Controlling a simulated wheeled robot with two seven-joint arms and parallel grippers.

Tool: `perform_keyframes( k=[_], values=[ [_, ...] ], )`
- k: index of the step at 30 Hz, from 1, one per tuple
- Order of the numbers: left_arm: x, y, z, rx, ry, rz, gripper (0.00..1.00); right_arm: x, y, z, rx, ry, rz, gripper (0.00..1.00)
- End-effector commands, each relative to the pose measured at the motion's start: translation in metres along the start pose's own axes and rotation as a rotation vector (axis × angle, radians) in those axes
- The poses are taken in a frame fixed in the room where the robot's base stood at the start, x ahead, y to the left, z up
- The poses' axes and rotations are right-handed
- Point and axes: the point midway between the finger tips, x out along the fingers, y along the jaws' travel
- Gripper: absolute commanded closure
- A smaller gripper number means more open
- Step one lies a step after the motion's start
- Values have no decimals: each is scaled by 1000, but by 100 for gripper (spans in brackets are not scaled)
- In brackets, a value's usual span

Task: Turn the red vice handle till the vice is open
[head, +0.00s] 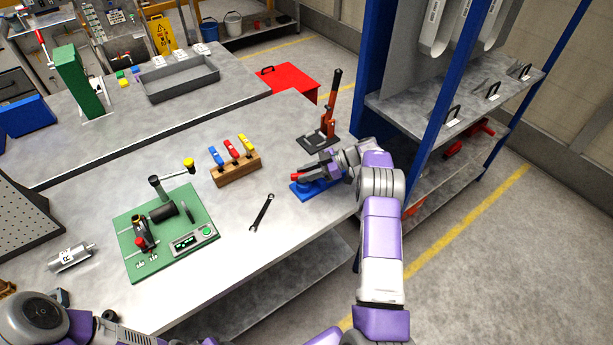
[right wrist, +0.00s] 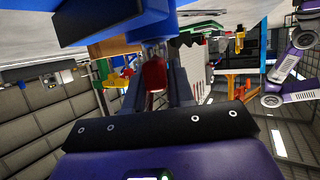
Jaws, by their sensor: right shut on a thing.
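The blue vice (head: 305,189) is on the right end of the grey workbench, near its edge. A small red part (head: 294,176) shows at its left side in the head view. My right gripper (head: 335,166) is at the vice's right side and hides part of it. In the right wrist view, the red handle (right wrist: 154,75) sits between the two fingers, just below the blue vice body (right wrist: 130,25). The gripper is shut on this handle. How far the vice jaws are apart cannot be told. My left gripper is out of view.
A red and black press (head: 328,125) stands behind the vice. A wrench (head: 262,213) and a wooden block (head: 237,171) with coloured-handled tools are to its left. A blue-posted shelf (head: 432,112) rises close on the right. Bench around the wrench is clear.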

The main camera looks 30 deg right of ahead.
Motion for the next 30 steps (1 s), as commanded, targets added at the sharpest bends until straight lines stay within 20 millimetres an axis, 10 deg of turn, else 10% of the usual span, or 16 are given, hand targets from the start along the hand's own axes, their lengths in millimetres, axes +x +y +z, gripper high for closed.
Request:
perform_keyframes(
  k=[22, 23, 24, 30],
  values=[
    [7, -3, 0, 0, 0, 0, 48, 2, -2, 8, -11, -11, -66, 100],
    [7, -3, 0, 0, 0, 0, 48, 2, -2, 8, -11, -11, -67, 72],
    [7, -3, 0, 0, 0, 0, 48, 2, -2, 8, -11, -11, -66, 66],
    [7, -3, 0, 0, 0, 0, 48, 1, -1, 5, -17, -8, -64, 56]
  ],
)
